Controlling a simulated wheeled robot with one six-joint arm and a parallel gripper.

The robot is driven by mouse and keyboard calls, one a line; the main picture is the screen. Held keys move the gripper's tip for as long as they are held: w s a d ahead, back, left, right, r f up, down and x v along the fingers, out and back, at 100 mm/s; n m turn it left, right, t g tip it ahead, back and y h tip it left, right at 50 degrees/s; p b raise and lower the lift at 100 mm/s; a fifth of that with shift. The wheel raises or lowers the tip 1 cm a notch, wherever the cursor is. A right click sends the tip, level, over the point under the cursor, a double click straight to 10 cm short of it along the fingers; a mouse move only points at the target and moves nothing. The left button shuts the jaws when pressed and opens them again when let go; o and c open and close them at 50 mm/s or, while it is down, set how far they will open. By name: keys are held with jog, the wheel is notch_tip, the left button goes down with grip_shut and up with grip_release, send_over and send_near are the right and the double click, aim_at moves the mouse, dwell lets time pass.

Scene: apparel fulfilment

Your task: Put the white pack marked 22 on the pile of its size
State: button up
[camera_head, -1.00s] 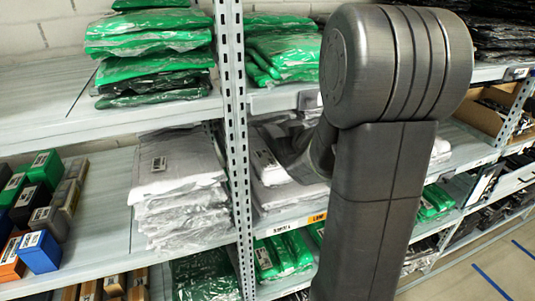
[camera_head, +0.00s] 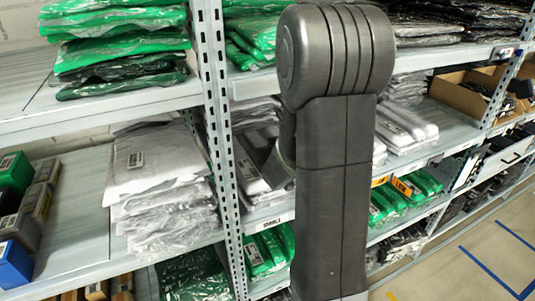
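Several piles of white packs lie on the middle shelf level. One white pile (camera_head: 165,190) stands left of the upright post. Another white pile (camera_head: 250,150) is partly behind my arm, and more white packs (camera_head: 405,128) lie to the right of my arm. I cannot read a 22 on any pack. My arm stands in front of the shelf and reaches toward the white packs behind it. My gripper is hidden behind the arm, so its fingers and anything in them do not show.
A perforated metal post (camera_head: 222,150) divides the bays. Green packs (camera_head: 125,40) are piled on the upper shelf, and green packs (camera_head: 268,250) lie below. Small boxes (camera_head: 22,205) stand at the left. A cardboard box (camera_head: 470,92) is at the right. Floor (camera_head: 470,260) is clear at lower right.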

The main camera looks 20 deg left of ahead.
jog(key=shift+f, duration=0.25)
jog(key=o, duration=1.2)
jog(key=shift+r, duration=0.1)
jog(key=shift+s+d+r, duration=0.1)
jog(key=shift+d, duration=0.05)
jog(key=p+v, duration=0.1)
jog(key=v, duration=1)
jog(key=shift+s+d+r, duration=0.15)
jog(key=shift+s+d, duration=0.05)
jog(key=shift+s, duration=0.1)
